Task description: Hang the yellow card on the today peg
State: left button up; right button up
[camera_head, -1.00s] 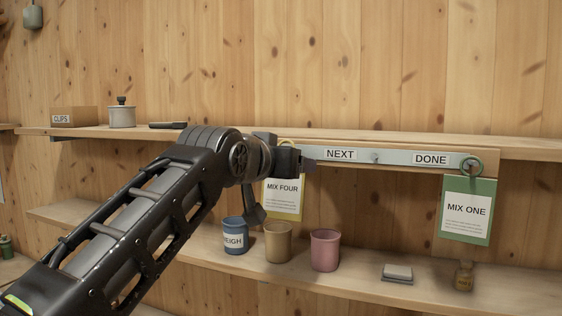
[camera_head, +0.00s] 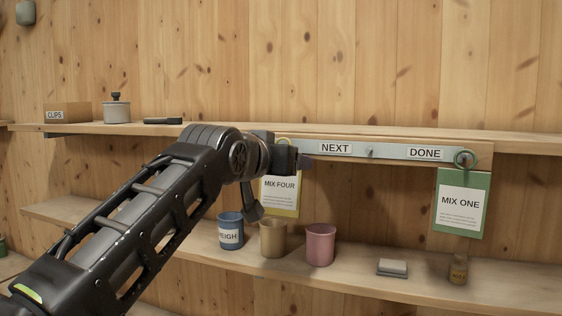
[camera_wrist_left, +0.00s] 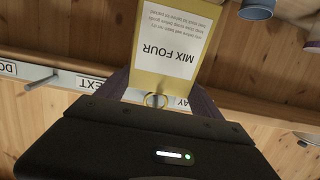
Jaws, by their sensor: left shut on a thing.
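The yellow card (camera_head: 279,199), marked MIX FOUR, hangs upright below the left end of the label rail (camera_head: 395,152). It also shows in the left wrist view (camera_wrist_left: 172,45), with its ring (camera_wrist_left: 152,99) between the fingers. My left gripper (camera_head: 303,161) is at that rail end, shut on the yellow card at its ring. In the left wrist view a label ending in AY (camera_wrist_left: 182,102) is partly hidden behind the gripper. The today peg is hidden, so I cannot tell whether the ring is around it. My right gripper is not in view.
A green card (camera_head: 460,203), MIX ONE, hangs by its ring at DONE. The NEXT peg (camera_head: 370,152) is bare. Blue (camera_head: 230,232), tan (camera_head: 273,238) and pink (camera_head: 320,245) cups stand on the lower shelf. A pot (camera_head: 117,110) and a CLIPS box (camera_head: 75,112) are on the upper shelf.

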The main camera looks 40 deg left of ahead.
pick_arm(q)
jog(key=o, duration=1.5)
jog(key=shift+a+f, duration=0.1)
jog(key=shift+o, duration=0.2)
jog(key=shift+s+d+b, duration=0.3)
jog(key=shift+d+b, duration=0.05)
jog(key=b+v, duration=0.2)
jog(key=v, duration=0.5)
jog(key=shift+a, duration=0.3)
jog(key=shift+s, duration=0.1)
